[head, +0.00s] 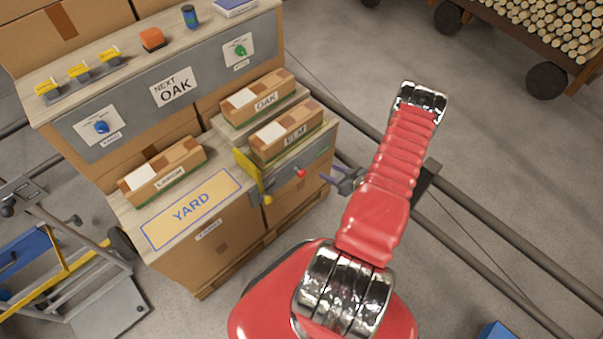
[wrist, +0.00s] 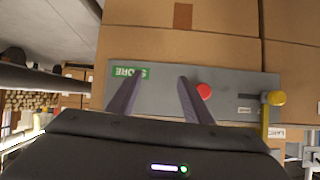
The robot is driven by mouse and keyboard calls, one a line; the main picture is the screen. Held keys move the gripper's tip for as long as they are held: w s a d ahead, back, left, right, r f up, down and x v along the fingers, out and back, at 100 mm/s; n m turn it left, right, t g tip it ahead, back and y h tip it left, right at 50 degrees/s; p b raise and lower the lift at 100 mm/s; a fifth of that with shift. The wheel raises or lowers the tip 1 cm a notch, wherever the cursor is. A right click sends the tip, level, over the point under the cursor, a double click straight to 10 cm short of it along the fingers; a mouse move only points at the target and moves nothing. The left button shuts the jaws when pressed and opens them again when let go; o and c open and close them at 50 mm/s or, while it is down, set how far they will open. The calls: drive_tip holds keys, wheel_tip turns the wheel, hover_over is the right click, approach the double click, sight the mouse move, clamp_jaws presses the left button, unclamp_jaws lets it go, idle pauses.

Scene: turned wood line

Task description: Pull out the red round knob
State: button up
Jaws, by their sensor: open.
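The red round knob (head: 300,173) sits on the grey front panel of the workbench, to the left of my gripper in the head view. It also shows in the wrist view (wrist: 204,91), just right of the right finger. My gripper (head: 334,179) is open and empty, its two dark fingers pointing at the panel. In the wrist view the fingers (wrist: 160,78) are spread, with the knob outside the space between them. I cannot tell how far the fingertips are from the panel.
A yellow lever (head: 254,177) with a yellow ball end stands beside the knob; its ball end (wrist: 277,98) shows right in the wrist view. A green STORE label (wrist: 131,72) is on the panel. Rails (head: 480,238) run along the floor.

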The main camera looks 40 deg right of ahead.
sight(304, 175)
drive_tip(key=s+a+f+m+t, duration=0.1)
drive_tip(key=s+a+f+t, duration=0.25)
drive_tip(key=s+a, duration=0.2)
drive_tip(key=a+r+t, duration=0.1)
drive_tip(key=a+r, duration=0.1)
drive_tip(key=a+r+t, duration=0.1)
drive_tip(key=shift+s+r+m+t+y, duration=0.15)
drive_tip(key=shift+s+m+t+y, duration=0.1)
drive_tip(key=shift+m+t+y, duration=0.15)
drive_tip(key=shift+w, duration=0.2)
drive_tip(key=shift+w+a, duration=0.1)
drive_tip(key=shift+w, duration=6.65)
drive_tip(key=shift+c, duration=0.5)
clamp_jaws()
